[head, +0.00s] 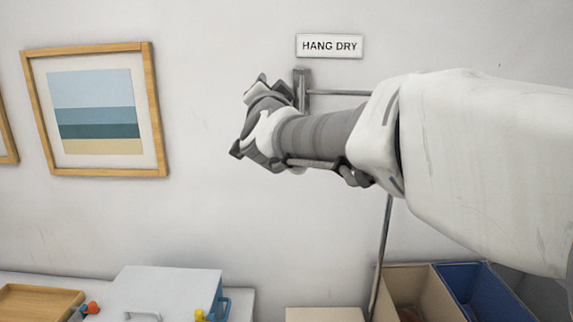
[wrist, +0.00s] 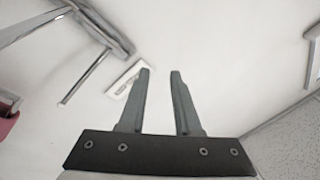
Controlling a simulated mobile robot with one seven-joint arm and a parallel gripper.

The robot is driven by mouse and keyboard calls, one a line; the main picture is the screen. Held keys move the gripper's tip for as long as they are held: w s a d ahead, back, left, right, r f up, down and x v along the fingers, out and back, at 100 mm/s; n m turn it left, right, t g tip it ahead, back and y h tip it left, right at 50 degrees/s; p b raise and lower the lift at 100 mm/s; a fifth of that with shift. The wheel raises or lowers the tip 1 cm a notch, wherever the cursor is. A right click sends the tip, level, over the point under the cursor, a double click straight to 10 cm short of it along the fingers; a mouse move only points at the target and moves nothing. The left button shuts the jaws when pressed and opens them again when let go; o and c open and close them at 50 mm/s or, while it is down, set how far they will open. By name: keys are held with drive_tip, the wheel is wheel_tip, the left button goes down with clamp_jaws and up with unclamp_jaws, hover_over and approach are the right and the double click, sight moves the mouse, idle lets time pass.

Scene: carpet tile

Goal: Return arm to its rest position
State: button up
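My gripper (head: 250,118) is raised in front of the white wall at the centre of the head view, with my arm reaching in from the right. In the wrist view my gripper (wrist: 160,72) has its two fingers well apart, with nothing between them. The fingers look clear of any object. My wrist and forearm hide part of the wall fitting behind them.
A "HANG DRY" sign (head: 329,46) is on the wall above a metal rail (head: 338,92), close behind my arm. A framed picture (head: 97,117) hangs at left. Below are a white box (head: 165,291) and a blue bin (head: 480,290).

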drive_tip(key=s+d+f+n+g+p, duration=0.1)
drive_tip(key=s+d+f+n+g, duration=0.1)
drive_tip(key=s+d+f+g, duration=0.3)
drive_tip(key=s+d+f+n+g+h+p, duration=0.1)
drive_tip(key=s+d+f+n+g, duration=0.2)
drive_tip(key=s+f, duration=0.8)
drive_tip(key=s+d+f+n+g+p, duration=0.2)
drive_tip(key=s+d+f+g, duration=0.4)
drive_tip(key=s, duration=1)
drive_tip(key=d+f+n, duration=0.1)
drive_tip(key=d+f, duration=0.1)
drive_tip(key=d, duration=0.1)
drive_tip(key=shift+d+f+g, duration=0.25)
drive_tip(key=shift+f+g, duration=0.1)
drive_tip(key=shift+g, duration=0.05)
drive_tip(key=shift+s, duration=0.1)
drive_tip(key=shift+d, duration=0.1)
